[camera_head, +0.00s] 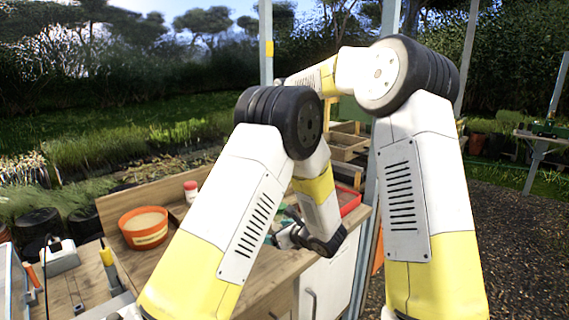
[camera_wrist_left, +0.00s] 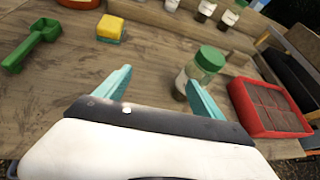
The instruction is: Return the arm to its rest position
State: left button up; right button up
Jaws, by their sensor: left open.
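My left arm comes in from the left and bends down over the wooden bench (camera_head: 262,283). Its gripper (camera_head: 282,222) is low over the bench, partly hidden by my own arm. In the left wrist view the two teal fingers of this gripper (camera_wrist_left: 158,92) are spread apart with nothing held between them. A jar with a green lid (camera_wrist_left: 209,60) stands close by the right-hand finger, which overlaps it; I cannot tell if they touch. My right arm rises at the right and bends behind the left elbow; its gripper is hidden.
A red tray with brown blocks (camera_wrist_left: 270,106) lies right of the jar. A yellow-and-green sponge (camera_wrist_left: 111,28) and a green scoop (camera_wrist_left: 32,43) lie at the left. Several small jars stand behind. An orange bowl (camera_head: 144,238) and a white bottle with a red cap (camera_head: 191,191) are on the bench.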

pick_arm(q)
jog(key=s+a+r+n+g+h, duration=0.2)
jog(key=s+a+r+n+g, duration=0.4)
jog(key=s+a+r+n, duration=0.75)
pick_arm(e)
jog(key=s+d+r+m+t+y, duration=0.1)
jog(key=s+d+r+m, duration=0.1)
jog(key=s+d+r, duration=0.3)
jog(key=s+d+r+m+t, duration=0.1)
jog(key=s+d+r, duration=0.15)
jog(key=s, duration=0.55)
pick_arm(q)
jog(key=s+d+r+n+t+h, duration=0.1)
jog(key=s+r+n+h, duration=0.3)
jog(key=s+n, duration=0.2)
jog(key=s+d+r+n+t+h, duration=0.1)
jog(key=s+r+n+h, duration=0.3)
jog(key=s+n, duration=0.3)
jog(key=s, duration=0.4)
jog(key=shift+s, duration=0.25)
pick_arm(e)
jog(key=s+d+f+m+t, duration=0.2)
jog(key=s, duration=0.6)
jog(key=s+d+f+m+t+y, duration=0.1)
jog(key=s+d+m, duration=0.2)
jog(key=s, duration=0.5)
jog(key=shift+s+d+f+t, duration=0.25)
jog(key=shift+s+f+t, duration=0.05)
jog(key=shift+f+t, duration=0.1)
